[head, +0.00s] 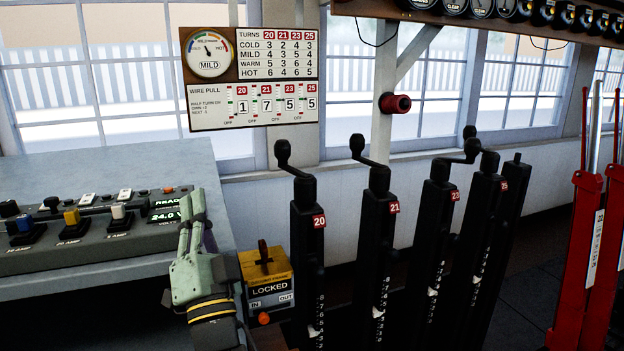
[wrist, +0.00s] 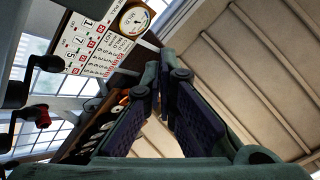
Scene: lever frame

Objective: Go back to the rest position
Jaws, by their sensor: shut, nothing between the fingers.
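My gripper (head: 192,205) points upward in the head view, in front of the grey desk and left of the yellow lock box. The lower part of my arm is cut off by the bottom edge of the head view.
The yellow box marked LOCKED (head: 268,280) stands just right of my gripper. Several black crank posts, such as post 20 (head: 308,240), stand farther right. Red levers (head: 580,250) are at the far right. The grey desk (head: 110,160) holds a switch panel (head: 90,238).

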